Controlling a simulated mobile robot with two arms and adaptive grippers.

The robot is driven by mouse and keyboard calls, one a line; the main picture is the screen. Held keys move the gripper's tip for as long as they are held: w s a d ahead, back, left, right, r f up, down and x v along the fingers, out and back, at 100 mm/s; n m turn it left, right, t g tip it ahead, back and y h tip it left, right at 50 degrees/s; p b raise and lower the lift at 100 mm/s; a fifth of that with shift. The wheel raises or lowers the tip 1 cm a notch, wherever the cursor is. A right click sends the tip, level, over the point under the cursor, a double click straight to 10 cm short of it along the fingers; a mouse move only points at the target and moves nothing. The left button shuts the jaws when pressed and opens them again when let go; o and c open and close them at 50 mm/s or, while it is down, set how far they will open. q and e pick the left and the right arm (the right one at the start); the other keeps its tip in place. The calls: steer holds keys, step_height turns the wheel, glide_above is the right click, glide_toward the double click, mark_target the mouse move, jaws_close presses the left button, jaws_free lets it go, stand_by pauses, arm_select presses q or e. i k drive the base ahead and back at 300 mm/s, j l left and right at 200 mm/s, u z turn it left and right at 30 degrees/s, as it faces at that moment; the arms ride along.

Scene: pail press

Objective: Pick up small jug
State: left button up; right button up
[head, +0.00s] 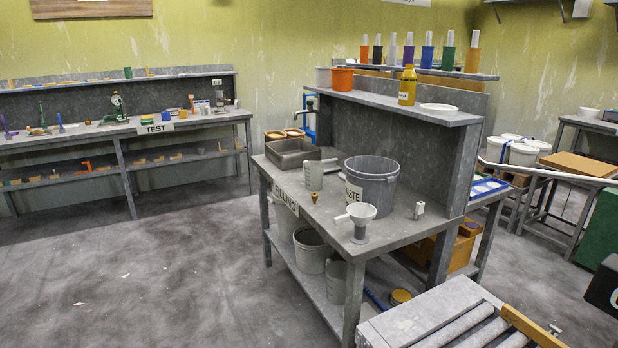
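A small pale grey jug (314,176) stands upright on the grey workbench labelled FILLING (395,236). It is between the grey sink (287,152) and the grey waste pail (371,182), and its handle side points right. Another pale jug-like vessel (336,281) stands on the bench's lower shelf, partly hidden by the bench leg. Neither of my grippers shows in the head view.
A white funnel (358,219), a small brown cone (314,198) and a white cylinder (419,210) stand on the bench. The raised shelf (381,104) backs it. A roller conveyor (470,325) is at the front right. Floor (190,260) left of the bench is clear.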

mark_target(313, 171)
steer(key=i+j, duration=0.2)
steer(key=i, duration=0.2)
steer(key=i+j+z, duration=0.1)
steer(key=i, duration=0.35)
steer(key=i+j, duration=0.3)
steer(key=i+z, duration=0.05)
steer(key=i, duration=0.05)
